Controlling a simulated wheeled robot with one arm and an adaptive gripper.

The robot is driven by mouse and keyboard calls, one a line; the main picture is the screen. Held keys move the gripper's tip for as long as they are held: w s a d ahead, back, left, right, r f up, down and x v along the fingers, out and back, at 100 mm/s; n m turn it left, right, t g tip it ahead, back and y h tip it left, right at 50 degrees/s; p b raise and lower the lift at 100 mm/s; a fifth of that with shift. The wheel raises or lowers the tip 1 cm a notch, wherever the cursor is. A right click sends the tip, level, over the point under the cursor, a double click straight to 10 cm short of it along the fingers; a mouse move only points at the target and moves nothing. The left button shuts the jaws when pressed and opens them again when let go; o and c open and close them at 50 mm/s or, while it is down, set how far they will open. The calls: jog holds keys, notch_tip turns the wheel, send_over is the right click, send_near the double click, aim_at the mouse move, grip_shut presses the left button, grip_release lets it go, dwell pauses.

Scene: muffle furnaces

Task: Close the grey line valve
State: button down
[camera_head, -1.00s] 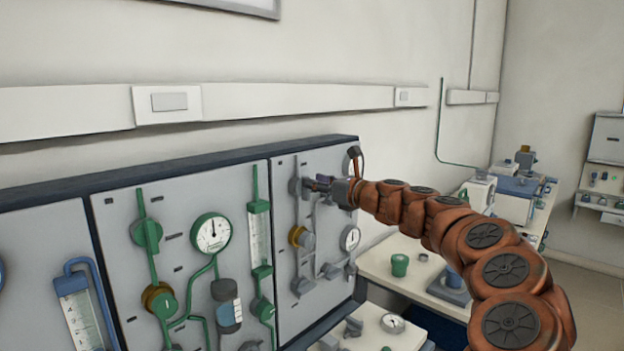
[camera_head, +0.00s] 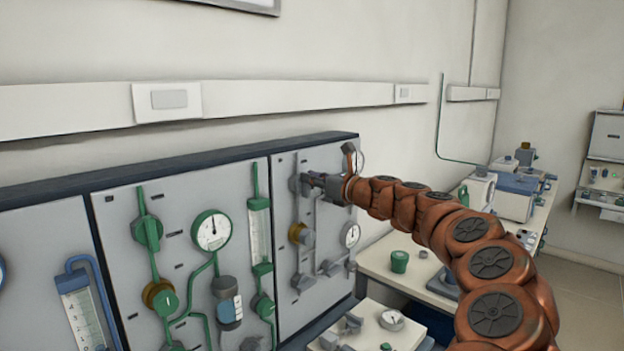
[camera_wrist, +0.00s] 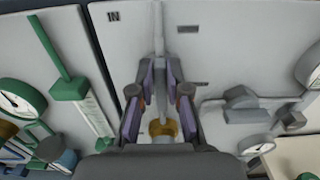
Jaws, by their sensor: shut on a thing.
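The grey line valve (camera_head: 296,184) sits at the top of the grey line on the right-hand panel. My gripper (camera_head: 311,181) reaches it from the right in the head view and hides part of it. In the wrist view my gripper (camera_wrist: 157,85) has its two fingers on either side of the valve's narrow grey handle (camera_wrist: 160,78) and is shut on it. The grey pipe (camera_wrist: 158,30) runs along the panel past the handle. The fingers partly hide the valve body, and I cannot tell the handle's exact angle.
A brass-and-grey regulator (camera_head: 301,236) and a white gauge (camera_head: 350,235) are on the same panel below. Green line fittings (camera_head: 147,232) and a green gauge (camera_head: 211,230) are on the panel to the left. A bench with a green container (camera_head: 399,261) stands below right.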

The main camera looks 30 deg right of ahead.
aim_at(297, 187)
dwell(0.4)
jog(key=n+b, duration=0.2)
jog(key=n, duration=0.1)
jog(key=a+f+n+b, duration=0.1)
jog(key=n+b, duration=0.2)
jog(key=a+n+b, duration=0.1)
jog(key=n+b, duration=0.1)
jog(key=n, duration=0.1)
jog(key=shift+s+f+b, duration=0.2)
jog(key=shift+b, duration=0.2)
jog(key=n+b, duration=0.2)
jog(key=f+n+b, duration=0.1)
jog(key=n+b, duration=0.1)
jog(key=shift+s+a+n+b, duration=0.1)
jog(key=shift+a+n+b, duration=0.1)
jog(key=shift+n+b, duration=0.2)
jog(key=n+b, duration=0.2)
jog(key=shift+f+n+b, duration=0.25)
jog(key=shift+n+b, duration=0.8)
jog(key=shift+n, duration=0.05)
jog(key=shift+r, duration=0.1)
jog(key=c, duration=1.1)
grip_release()
jog(key=shift+c, duration=0.2)
